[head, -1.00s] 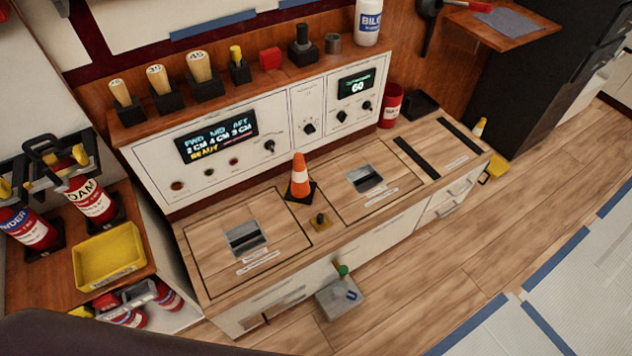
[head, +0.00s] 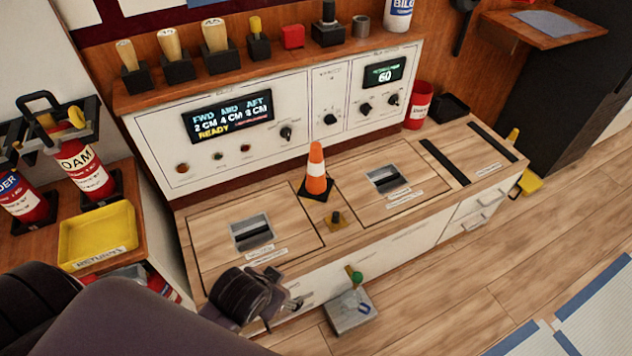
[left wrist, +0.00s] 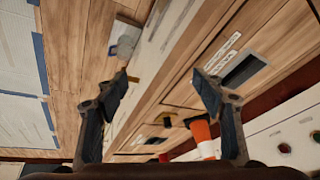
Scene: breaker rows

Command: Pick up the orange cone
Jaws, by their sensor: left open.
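The orange cone (head: 316,172) with a white band and black square base stands upright on the wooden bench top (head: 290,215), between two recessed hatches. My left gripper (head: 293,303) is low at the bench's front left edge, apart from the cone and nearer the camera; its fingers are small and partly hidden in the head view. In the left wrist view the left gripper (left wrist: 163,82) has its fingers spread with nothing between them. The cone (left wrist: 202,138) shows there beside the right finger, partly covered by it. My right gripper is in neither view.
A grey box (head: 350,312) with a green knob stands on the floor. A yellow tray (head: 98,236) and red extinguishers (head: 83,172) are at left.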

